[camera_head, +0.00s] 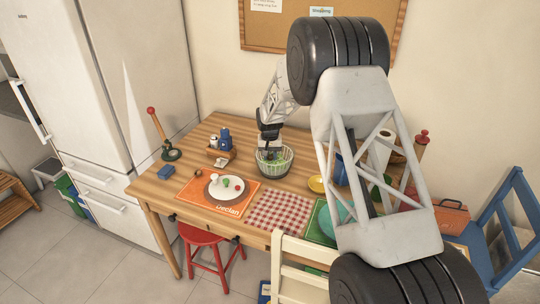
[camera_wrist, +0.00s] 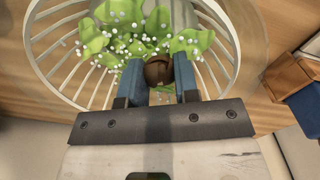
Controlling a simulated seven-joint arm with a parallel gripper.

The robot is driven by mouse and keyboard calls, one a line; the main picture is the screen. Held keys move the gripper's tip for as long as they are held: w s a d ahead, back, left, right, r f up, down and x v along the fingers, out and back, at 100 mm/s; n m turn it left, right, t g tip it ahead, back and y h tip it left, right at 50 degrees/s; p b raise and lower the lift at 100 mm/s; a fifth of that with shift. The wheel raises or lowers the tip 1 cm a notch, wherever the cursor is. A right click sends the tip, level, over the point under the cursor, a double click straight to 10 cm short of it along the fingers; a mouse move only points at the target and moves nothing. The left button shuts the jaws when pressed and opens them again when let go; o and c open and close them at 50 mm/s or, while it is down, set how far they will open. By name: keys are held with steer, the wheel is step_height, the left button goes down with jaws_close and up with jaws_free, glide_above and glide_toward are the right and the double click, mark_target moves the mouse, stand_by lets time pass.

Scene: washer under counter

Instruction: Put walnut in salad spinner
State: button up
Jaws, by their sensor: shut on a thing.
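The salad spinner (camera_head: 283,163) stands on the wooden table in the head view, a slatted basket with green leaves in it. In the wrist view its slatted basket (camera_wrist: 228,38) surrounds green leaves dotted with small white balls. My gripper (camera_head: 270,137) is over the spinner. In the wrist view my gripper (camera_wrist: 162,82) is shut on the walnut (camera_wrist: 157,70), a round brown thing between its two blue-grey fingers. The walnut is above or among the leaves; I cannot tell whether it touches them. The head view does not show the walnut.
A plate (camera_head: 226,188) with small items lies on an orange mat (camera_head: 198,198) in front.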

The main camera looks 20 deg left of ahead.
steer(key=o, duration=0.9)
steer(key=shift+r, duration=0.1)
step_height(320, 180, up, 13)
steer(key=shift+r, duration=0.1)
stand_by(1.0)
